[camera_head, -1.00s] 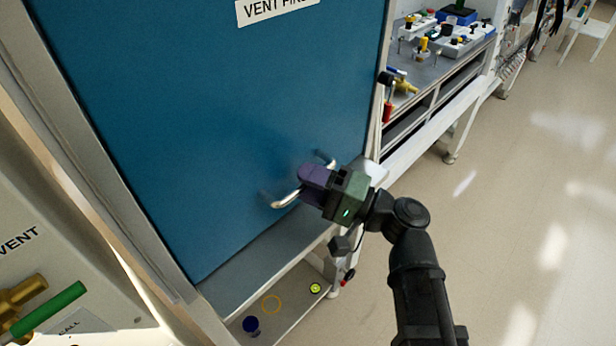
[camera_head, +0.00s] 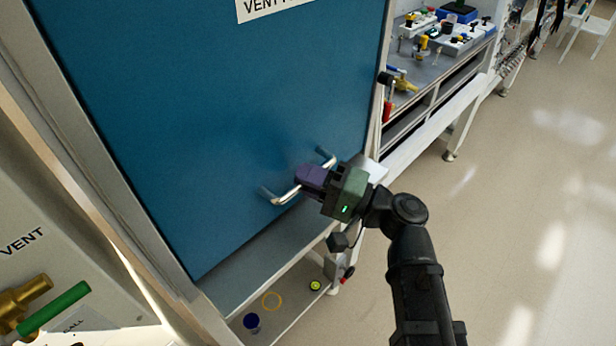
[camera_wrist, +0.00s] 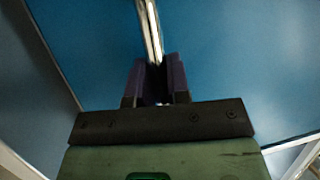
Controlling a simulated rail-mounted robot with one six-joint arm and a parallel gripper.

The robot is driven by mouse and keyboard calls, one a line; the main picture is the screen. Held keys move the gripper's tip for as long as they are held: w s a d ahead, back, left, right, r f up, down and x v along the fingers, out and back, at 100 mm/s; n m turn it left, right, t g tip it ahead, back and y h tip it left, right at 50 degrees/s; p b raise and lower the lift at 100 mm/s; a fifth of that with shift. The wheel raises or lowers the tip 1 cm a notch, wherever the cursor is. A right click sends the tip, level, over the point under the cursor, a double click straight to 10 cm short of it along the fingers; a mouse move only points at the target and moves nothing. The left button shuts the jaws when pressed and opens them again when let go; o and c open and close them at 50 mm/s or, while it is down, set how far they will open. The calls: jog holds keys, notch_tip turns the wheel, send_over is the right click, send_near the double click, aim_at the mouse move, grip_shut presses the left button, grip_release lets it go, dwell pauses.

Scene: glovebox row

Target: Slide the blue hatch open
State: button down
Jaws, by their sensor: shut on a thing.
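The blue hatch (camera_head: 230,110) is a large flat panel filling the left and middle of the head view. Its lower edge lies along a grey ledge (camera_head: 262,262). A bent metal bar handle (camera_head: 287,195) is fixed near its lower right; it also shows in the wrist view (camera_wrist: 152,30), running between the fingers. My gripper (camera_head: 306,182), with purple fingers and a green body, is shut on the handle's middle. The fingers (camera_wrist: 157,82) hide part of the bar. In the wrist view the blue panel (camera_wrist: 235,60) lies behind the handle.
A white panel with a brass valve and green lever (camera_head: 55,308) stands at lower left. Open floor (camera_head: 500,220) lies at right.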

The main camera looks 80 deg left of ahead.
notch_tip(320, 180, up, 38)
jog(key=p, duration=3.7)
jog(key=c, duration=1.1)
grip_release()
jog(key=b+v, duration=0.1)
jog(key=v, duration=1)
jog(key=shift+b, duration=0.35)
jog(key=shift+s, duration=0.1)
